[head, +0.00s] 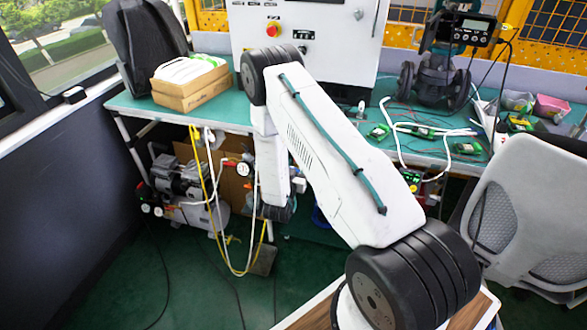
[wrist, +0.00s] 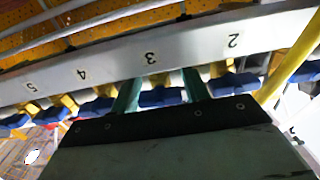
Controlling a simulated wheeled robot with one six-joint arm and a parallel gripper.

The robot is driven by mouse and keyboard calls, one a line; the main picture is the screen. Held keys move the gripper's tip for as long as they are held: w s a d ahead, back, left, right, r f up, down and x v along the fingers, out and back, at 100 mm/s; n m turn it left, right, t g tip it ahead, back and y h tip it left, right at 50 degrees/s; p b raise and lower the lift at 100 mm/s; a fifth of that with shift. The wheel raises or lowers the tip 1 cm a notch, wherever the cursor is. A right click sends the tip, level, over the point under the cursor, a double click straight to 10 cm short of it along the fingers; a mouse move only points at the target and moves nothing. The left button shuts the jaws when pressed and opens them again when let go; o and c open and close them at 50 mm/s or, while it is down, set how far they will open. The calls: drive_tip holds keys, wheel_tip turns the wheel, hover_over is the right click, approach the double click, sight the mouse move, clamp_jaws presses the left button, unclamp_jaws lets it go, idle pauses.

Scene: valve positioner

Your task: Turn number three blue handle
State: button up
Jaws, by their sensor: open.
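In the wrist view, a pale rail carries upside-down numbers, with a row of blue handles below it. My gripper (wrist: 162,88) is open, with one teal finger to the left and one to the right of this handle. I cannot tell whether either finger touches it. The dark edge of my gripper body hides part of the view below the handle. In the head view my arm covers the middle, and my fingers and the number three handle cannot be made out.
The number two blue handle (wrist: 236,84) is close on the right and the number four blue handle (wrist: 96,108) close on the left. A yellow pipe (wrist: 292,62) slants at the right. In the head view, a green workbench (head: 225,112) and an office chair (head: 520,205) surround my arm.

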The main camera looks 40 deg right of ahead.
drive_tip(key=c, duration=0.7)
drive_tip(key=shift+m, duration=0.8)
drive_tip(key=o, duration=0.7)
drive_tip(key=v, duration=0.7)
drive_tip(key=shift+s+a, duration=0.3)
